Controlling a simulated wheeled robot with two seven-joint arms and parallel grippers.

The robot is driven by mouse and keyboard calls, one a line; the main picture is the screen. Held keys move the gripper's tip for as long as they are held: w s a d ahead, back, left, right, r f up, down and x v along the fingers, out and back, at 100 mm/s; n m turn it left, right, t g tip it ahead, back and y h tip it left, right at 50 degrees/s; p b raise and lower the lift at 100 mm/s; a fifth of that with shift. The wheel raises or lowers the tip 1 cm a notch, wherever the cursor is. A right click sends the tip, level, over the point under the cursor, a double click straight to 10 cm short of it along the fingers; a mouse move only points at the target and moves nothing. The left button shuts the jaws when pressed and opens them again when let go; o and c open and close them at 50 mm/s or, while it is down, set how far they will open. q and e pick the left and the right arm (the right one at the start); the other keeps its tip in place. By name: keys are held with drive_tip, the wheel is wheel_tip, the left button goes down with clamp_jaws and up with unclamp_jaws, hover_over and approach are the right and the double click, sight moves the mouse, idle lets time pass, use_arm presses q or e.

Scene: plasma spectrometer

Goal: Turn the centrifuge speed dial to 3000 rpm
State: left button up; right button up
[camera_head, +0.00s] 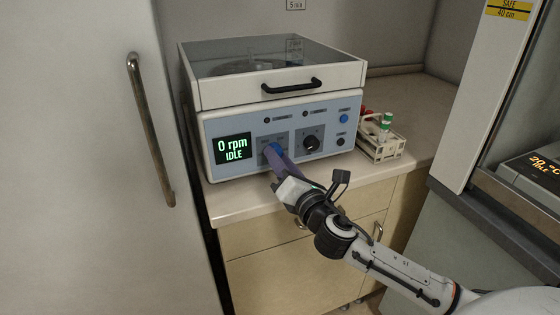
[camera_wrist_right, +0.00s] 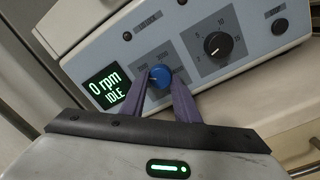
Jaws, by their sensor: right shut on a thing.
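The centrifuge (camera_head: 320,108) stands on the counter with its clear lid down. Its screen (camera_head: 233,149) reads "0 rpm IDLE", and the screen also shows in the right wrist view (camera_wrist_right: 106,86). The blue speed dial (camera_wrist_right: 159,76) is on the front panel, right of the screen. My right gripper (camera_head: 274,150) reaches the panel from the lower right. In the right wrist view its two purple fingers (camera_wrist_right: 158,85) are shut on the blue dial, one on each side. In the head view the fingers mostly hide the dial. My left gripper is out of view.
A black timer knob (camera_head: 311,143) sits just right of the blue dial, close to my fingers. A tube rack (camera_head: 381,146) with capped tubes stands right of the centrifuge. A tall white door (camera_head: 95,160) is at the left. Drawers (camera_head: 300,237) are below the counter.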

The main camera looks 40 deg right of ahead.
drive_tip(key=m, duration=0.4)
drive_tip(key=shift+m+h, duration=0.3)
drive_tip(key=shift+m, duration=0.1)
drive_tip(key=m, duration=0.9)
drive_tip(key=shift+a+r+m+h+p, duration=0.1)
drive_tip(key=shift+r+m+h+p, duration=0.05)
drive_tip(key=shift+m+h+p, duration=0.2)
drive_tip(key=shift+m+g+p, duration=0.3)
drive_tip(key=shift+m+p, duration=0.35)
drive_tip(key=shift+m, duration=1.3)
drive_tip(key=o, duration=1)
drive_tip(key=shift+o, duration=0.2)
